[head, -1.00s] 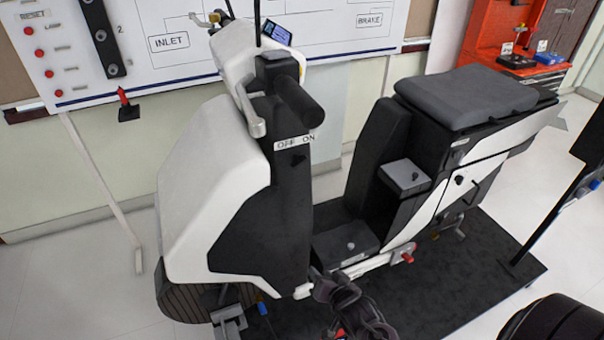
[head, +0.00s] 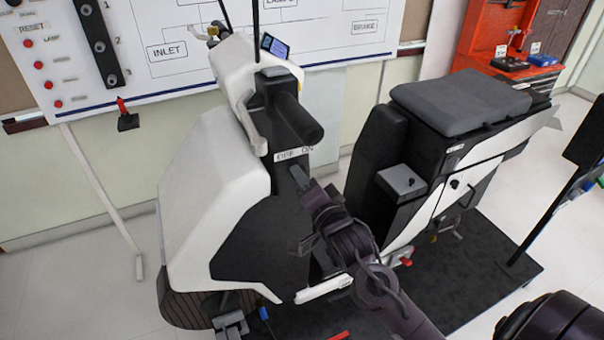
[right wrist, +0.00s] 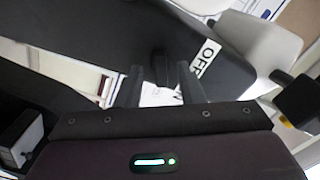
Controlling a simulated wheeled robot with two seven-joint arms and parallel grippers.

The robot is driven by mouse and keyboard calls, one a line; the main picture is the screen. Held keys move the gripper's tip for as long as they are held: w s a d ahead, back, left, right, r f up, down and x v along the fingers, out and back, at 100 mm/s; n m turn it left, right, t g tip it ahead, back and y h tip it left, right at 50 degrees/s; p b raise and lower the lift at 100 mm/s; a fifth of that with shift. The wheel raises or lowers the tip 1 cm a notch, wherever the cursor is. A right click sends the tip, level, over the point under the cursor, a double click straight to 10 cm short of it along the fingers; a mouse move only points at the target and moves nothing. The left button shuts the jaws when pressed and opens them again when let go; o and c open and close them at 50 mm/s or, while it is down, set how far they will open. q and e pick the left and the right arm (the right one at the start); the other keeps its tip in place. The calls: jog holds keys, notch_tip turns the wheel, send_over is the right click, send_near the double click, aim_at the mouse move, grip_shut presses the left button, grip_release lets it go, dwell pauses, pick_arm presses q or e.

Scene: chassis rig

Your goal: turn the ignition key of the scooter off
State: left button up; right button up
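The white and black scooter (head: 215,170) stands on a dark mat (head: 490,265). Its OFF/ON label (head: 294,154) is on the black front panel below the handlebar grip. My right gripper (head: 299,176) is at that panel just under the label and mostly covers the key in the head view. In the right wrist view my right gripper (right wrist: 160,82) is open, with one finger on each side of the small dark ignition key (right wrist: 160,68). Gaps show beside the key, and whether a finger touches it is unclear. The label (right wrist: 206,57) shows partly there. My left gripper is not in view.
The handlebar grip (head: 298,118) juts out just above my right gripper. The seat (head: 460,105) and a grey-topped box (head: 401,180) are to the right. A whiteboard (head: 180,80) stands behind. A red tool cabinet (head: 480,50) is at the back right.

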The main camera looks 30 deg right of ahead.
jog(key=shift+w, duration=0.6)
jog(key=c, duration=0.7)
jog(key=shift+c, duration=0.2)
